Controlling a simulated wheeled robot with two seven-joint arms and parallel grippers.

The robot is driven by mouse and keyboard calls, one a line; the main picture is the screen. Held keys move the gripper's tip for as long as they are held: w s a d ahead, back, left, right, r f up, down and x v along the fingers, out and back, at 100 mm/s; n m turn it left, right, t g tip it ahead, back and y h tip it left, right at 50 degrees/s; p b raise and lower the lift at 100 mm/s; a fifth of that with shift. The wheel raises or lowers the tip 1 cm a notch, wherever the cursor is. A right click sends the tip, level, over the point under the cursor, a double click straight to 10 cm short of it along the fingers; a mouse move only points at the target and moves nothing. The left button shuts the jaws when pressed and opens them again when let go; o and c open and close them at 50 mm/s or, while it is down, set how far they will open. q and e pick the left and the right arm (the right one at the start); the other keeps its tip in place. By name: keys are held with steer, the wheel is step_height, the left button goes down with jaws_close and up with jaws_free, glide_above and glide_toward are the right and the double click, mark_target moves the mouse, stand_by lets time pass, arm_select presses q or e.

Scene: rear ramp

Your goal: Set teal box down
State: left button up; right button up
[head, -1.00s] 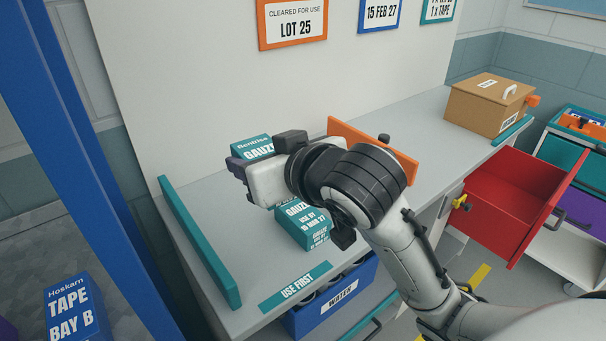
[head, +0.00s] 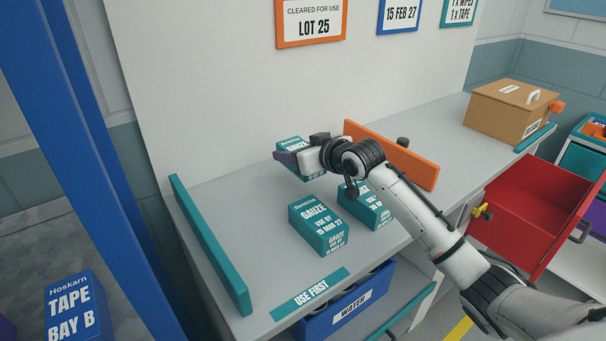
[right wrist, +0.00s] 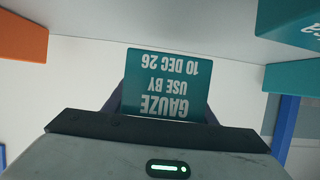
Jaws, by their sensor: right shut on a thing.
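A teal gauze box (head: 291,145) is held in my right gripper (head: 300,149) over the back of the grey shelf. In the right wrist view the teal box (right wrist: 167,82) appears upside down, its label reading "GAUZE USE BY 10 DEC 26". The gripper is shut on it. I cannot tell whether its underside touches the shelf. A second teal gauze box (head: 319,227), marked 15 MAR 27, stands on the shelf nearer the front. A third teal box (head: 362,206) stands to its right, partly hidden by my right arm. My left gripper is not in view.
The grey shelf (head: 223,187) has a teal divider (head: 210,244) at left and an orange divider (head: 391,157) at right. A "USE FIRST" strip (head: 311,293) marks the front edge. A cardboard box (head: 510,112) stands farther right. A red drawer (head: 528,208) hangs open.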

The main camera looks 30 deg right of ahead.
mark_target(295, 180)
steer(key=shift+f, duration=2.65)
steer(key=shift+f, duration=0.1)
steer(key=o, duration=0.7)
steer(key=shift+f, duration=0.1)
steer(key=o, duration=0.4)
